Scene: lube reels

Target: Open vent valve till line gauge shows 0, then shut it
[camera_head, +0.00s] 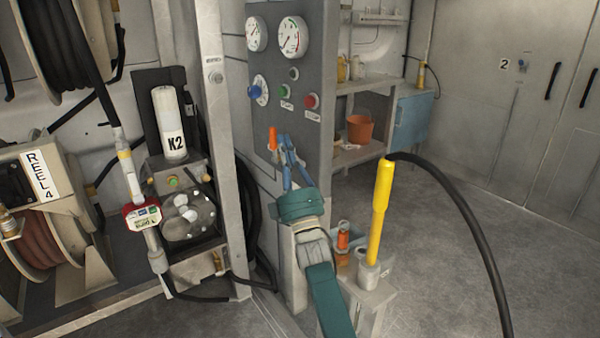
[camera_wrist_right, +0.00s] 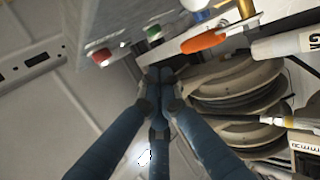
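The vent valve seems to be the orange lever (camera_head: 273,138) low on the grey panel's left edge; it also shows in the right wrist view (camera_wrist_right: 203,41). My right gripper (camera_head: 285,142) is close to it, just to its right in the head view. In the wrist view its blue fingertips (camera_wrist_right: 160,74) meet with nothing visible between them, and the lever is apart from them. Two round gauges, a left one (camera_head: 256,33) and a right one (camera_head: 292,36), sit at the panel top. Their readings are too small to tell. My left gripper is out of view.
The panel (camera_head: 318,60) also carries a blue knob (camera_head: 255,91), a green button (camera_head: 285,91) and a red button (camera_head: 311,101). A yellow-handled nozzle (camera_head: 381,205) with a black hose stands at right. Hose reels (camera_head: 50,225) fill the left. Floor at right is clear.

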